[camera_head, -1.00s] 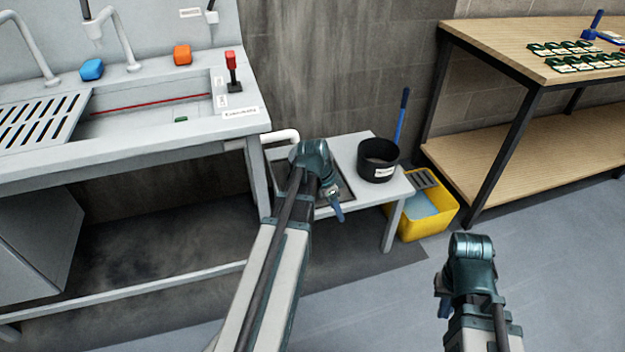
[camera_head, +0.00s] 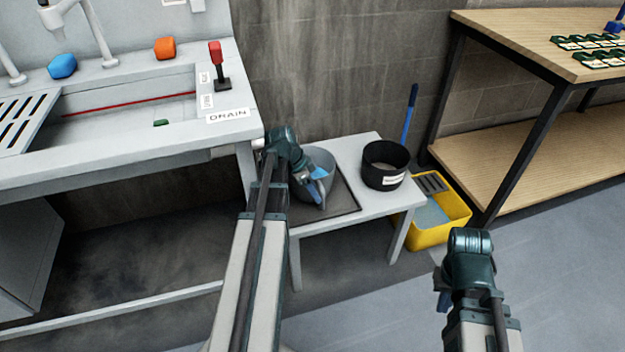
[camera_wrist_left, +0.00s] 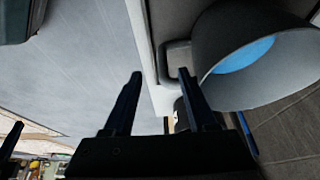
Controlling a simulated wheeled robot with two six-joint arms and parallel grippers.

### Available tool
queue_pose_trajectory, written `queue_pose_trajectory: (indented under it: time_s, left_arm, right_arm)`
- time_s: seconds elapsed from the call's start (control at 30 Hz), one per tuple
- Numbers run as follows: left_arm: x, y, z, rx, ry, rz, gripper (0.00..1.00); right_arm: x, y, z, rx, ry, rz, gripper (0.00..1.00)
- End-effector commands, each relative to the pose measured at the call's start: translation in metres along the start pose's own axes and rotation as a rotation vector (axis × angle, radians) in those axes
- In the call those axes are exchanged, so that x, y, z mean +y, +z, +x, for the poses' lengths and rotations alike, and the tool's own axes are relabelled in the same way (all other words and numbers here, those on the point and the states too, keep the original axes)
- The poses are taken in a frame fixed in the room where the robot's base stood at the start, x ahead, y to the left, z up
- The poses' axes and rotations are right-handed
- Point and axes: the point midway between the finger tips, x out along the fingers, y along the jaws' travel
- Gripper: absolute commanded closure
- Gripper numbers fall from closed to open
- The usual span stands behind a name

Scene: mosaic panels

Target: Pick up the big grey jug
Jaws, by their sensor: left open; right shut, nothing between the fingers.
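The big grey jug (camera_head: 326,158) stands on a dark mat on the low white table (camera_head: 370,205), partly hidden by my left arm. Something light blue shows inside it. In the left wrist view the jug (camera_wrist_left: 222,85) fills the upper right, with its handle (camera_wrist_left: 168,62) on its left side. My left gripper (camera_head: 317,191) is open at the jug's near side; its fingers (camera_wrist_left: 160,75) point toward the handle. One fingertip overlaps the handle in that view; I cannot tell whether it touches. My right gripper (camera_head: 441,292) is shut and empty, low above the floor.
A black pot (camera_head: 383,180) with a white label stands right of the jug on the low table. A yellow bucket (camera_head: 432,238) is on the floor beside the table. A sink counter (camera_head: 215,135) is at the left, a wooden workbench (camera_head: 520,45) at the right. Floor in front is open.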

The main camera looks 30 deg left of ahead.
Motion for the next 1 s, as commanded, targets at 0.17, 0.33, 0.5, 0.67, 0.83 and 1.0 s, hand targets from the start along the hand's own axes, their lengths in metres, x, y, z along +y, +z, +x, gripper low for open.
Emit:
queue_pose_trajectory:
  time_s: [0.17, 0.33, 0.5, 0.67, 0.83, 1.0]
  left_arm:
    - [0.0, 0.0, 0.001, 0.001, 0.0, 0.0, 0.43]
    - [-0.001, 0.002, 0.014, 0.0, 0.0, 0.0, 0.43]
    - [-0.001, 0.001, 0.025, 0.0, -0.001, -0.001, 0.43]
    - [-0.001, 0.001, 0.025, 0.0, -0.001, -0.001, 0.43]
    - [-0.002, 0.002, 0.039, 0.0, 0.0, 0.0, 0.43]
    - [-0.004, 0.004, 0.062, 0.0, 0.0, 0.001, 0.43]
  right_arm:
    - [0.0, 0.0, 0.001, 0.0, 0.0, 0.0, 1.0]
    - [-0.001, -0.001, 0.014, 0.0, 0.002, 0.0, 1.0]
    - [-0.002, -0.001, 0.024, 0.0, 0.004, -0.001, 1.0]
    - [-0.002, -0.001, 0.024, 0.0, 0.004, -0.001, 1.0]
    - [-0.003, -0.002, 0.037, 0.0, 0.005, -0.002, 1.0]
    - [-0.005, -0.004, 0.058, 0.002, 0.003, -0.006, 1.0]
